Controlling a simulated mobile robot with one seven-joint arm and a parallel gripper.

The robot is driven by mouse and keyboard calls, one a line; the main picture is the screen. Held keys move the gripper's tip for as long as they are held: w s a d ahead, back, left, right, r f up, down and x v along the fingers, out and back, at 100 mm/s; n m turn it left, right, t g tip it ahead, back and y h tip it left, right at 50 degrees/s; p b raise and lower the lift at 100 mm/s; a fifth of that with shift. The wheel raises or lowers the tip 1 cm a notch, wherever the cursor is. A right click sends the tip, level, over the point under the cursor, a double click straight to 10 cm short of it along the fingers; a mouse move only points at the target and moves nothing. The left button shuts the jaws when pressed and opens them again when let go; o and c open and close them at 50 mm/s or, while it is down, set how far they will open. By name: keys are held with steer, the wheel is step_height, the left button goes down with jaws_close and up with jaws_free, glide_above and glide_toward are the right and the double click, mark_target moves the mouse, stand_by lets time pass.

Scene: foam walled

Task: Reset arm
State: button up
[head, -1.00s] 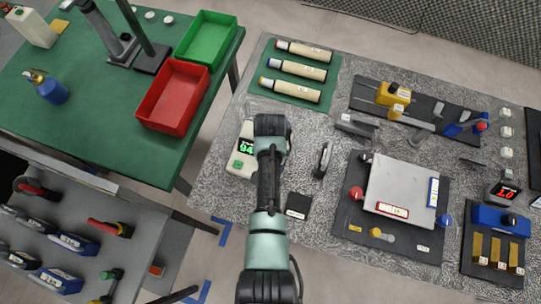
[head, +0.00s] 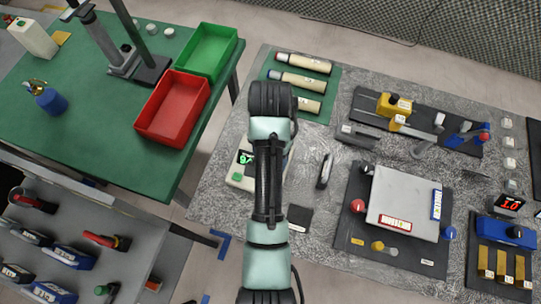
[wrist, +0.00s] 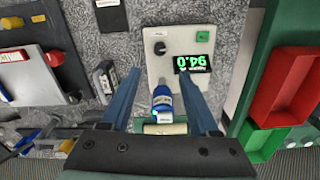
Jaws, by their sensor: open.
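My gripper (wrist: 151,77) shows in the wrist view with its two blue fingers apart. I see nothing gripped between them. Below it lies a pale device (wrist: 185,38) with a green-lit display reading 94.0. A blue item with a white label (wrist: 162,100) shows between the fingers, near the device's edge; whether it stands or lies I cannot tell. In the head view my arm (head: 268,180) reaches up over the bench, partly covering the device (head: 240,180). My fingertips are hidden there.
Cream tubes (head: 297,82) lie on a green mat beyond my arm. A red tray (head: 172,108) and a green tray (head: 207,50) stand on the left table. A grey plate fixture (head: 403,203) is to the right. A small dark square (head: 299,218) lies beside my arm.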

steer(key=shift+r, duration=0.1)
stand_by(0.5)
steer(key=w+r+n+t+b, duration=0.2)
steer(key=w+r+t, duration=0.7)
steer(key=w+r, duration=0.55)
step_height(320, 180, up, 20)
steer(key=n+t+b, duration=0.1)
steer(key=t+b, duration=0.1)
steer(key=t, duration=0.6)
steer(key=s+r+n+t, duration=0.1)
steer(key=s+r+t, duration=0.4)
steer(key=s+r, duration=0.3)
steer(key=s+r+n+t+b, duration=0.1)
steer(key=s+r+t, duration=0.4)
steer(key=r, duration=1.1)
steer(key=s, duration=0.3)
steer(key=shift+s+r, duration=0.15)
steer(key=shift+r, duration=0.05)
